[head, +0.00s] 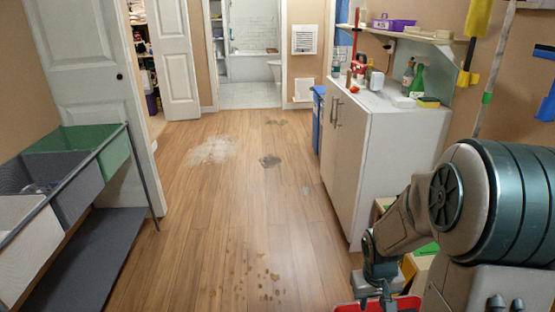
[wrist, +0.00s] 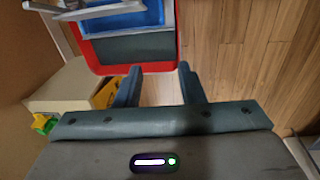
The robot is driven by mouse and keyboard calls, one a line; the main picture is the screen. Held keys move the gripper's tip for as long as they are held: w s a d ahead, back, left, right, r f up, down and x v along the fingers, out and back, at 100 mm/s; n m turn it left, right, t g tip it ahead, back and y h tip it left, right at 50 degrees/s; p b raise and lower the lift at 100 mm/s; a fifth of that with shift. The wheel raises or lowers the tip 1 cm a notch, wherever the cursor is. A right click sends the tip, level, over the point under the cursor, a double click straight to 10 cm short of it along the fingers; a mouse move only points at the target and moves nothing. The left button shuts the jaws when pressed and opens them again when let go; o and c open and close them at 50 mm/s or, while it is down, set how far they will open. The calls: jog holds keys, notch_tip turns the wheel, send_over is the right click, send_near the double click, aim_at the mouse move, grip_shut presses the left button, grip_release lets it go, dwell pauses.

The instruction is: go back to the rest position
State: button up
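My gripper (wrist: 159,82) is open in the wrist view. Its two dark teal fingers stand apart, with only the wooden floor and the edge of a red bin seen between and beyond them. I see nothing held. In the head view my arm is folded at the lower right, and its lower end hangs beside the white cabinet (head: 385,150). The red bin (wrist: 172,66) has a grey inside and a blue item in it. A red edge (head: 345,308) also shows at the bottom of the head view, partly hidden by my arm.
A rack of green, grey and white hampers (head: 75,200) stands at the left. Bottles and a sponge (head: 428,102) sit on the cabinet. The wooden floor (head: 255,225) ahead is open, with wet spots, a white powdery patch (head: 213,150) and dark stains. An open doorway lies beyond.

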jog(key=s+a+r+p, duration=0.3)
jog(key=r+p, duration=0.3)
jog(key=r, duration=0.6)
jog(key=s+a+r+t+p, duration=0.1)
jog(key=s+a+r+p, duration=0.2)
jog(key=r, duration=1)
jog(key=s+a+r+t+y+p, duration=0.1)
jog(key=s+a+r+p, duration=0.2)
jog(key=s+r+p, duration=0.3)
notch_tip(320, 180, up, 7)
jog(key=p, duration=0.5)
jog(key=shift+f+m, duration=0.2)
jog(key=shift+m, duration=0.2)
